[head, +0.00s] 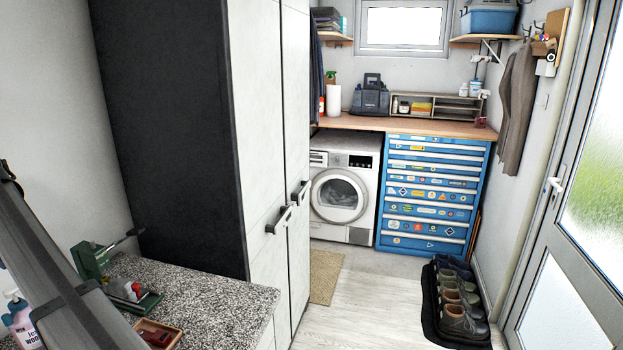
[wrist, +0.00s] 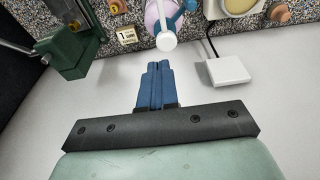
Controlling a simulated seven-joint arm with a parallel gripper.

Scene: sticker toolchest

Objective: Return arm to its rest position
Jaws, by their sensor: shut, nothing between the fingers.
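My gripper (wrist: 156,70) shows in the wrist view, with its blue fingers pressed together and nothing between them. It points toward the granite worktop's edge and the items there, apart from all of them. A green metal tool (wrist: 72,55) is to the left of the fingers and a white square box (wrist: 228,70) with a cable is to the right. My gripper does not show in the head view.
In the head view the granite worktop (head: 205,300) holds a green tool (head: 92,262) and a wooden tray (head: 160,330). A tall cabinet (head: 262,130) stands behind it. The blue tool chest (head: 432,200) and washing machine (head: 343,190) are farther back. Shoes (head: 458,300) stand on the right.

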